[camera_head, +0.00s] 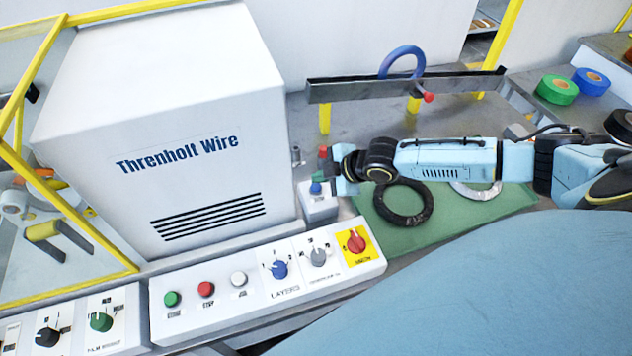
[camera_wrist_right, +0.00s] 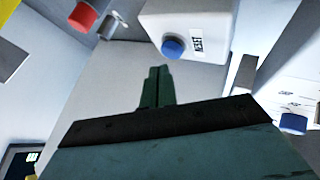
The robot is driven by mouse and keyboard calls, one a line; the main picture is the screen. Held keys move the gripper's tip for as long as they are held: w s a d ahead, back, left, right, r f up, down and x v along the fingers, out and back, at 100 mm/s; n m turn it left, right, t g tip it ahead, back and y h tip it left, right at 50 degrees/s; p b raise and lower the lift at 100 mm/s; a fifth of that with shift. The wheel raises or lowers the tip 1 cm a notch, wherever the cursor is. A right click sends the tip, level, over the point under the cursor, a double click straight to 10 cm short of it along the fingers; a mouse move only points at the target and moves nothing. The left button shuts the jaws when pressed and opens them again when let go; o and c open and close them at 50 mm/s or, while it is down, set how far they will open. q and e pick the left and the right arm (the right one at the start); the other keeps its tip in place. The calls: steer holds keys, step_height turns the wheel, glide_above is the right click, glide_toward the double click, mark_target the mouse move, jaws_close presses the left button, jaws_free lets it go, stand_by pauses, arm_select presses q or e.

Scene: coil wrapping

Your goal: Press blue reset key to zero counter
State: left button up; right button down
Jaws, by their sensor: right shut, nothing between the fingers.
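The blue reset key (camera_head: 316,188) is a round button on a small white box (camera_head: 321,207) beside the big white machine housing. In the right wrist view the key (camera_wrist_right: 173,46) sits near the top middle, next to a RESET label (camera_wrist_right: 197,45). My right gripper (camera_head: 342,186) is just right of the key in the head view. In the wrist view its fingertips (camera_wrist_right: 158,72) are shut together, empty, and appear a little short of the key. I cannot tell whether they touch it. The counter's display does not show. My left gripper is not in view.
A control panel (camera_head: 205,316) with buttons and knobs runs along the front. A green mat (camera_head: 455,225) with a black coil (camera_head: 404,203) lies below my right arm. The white housing (camera_head: 160,110) stands left. A blue ring (camera_head: 402,52) hangs at the back rail.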

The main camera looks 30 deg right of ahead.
mark_target(320, 188)
step_height(320, 188, up, 5)
steer(key=p, duration=0.5)
stand_by(0.5)
stand_by(0.5)
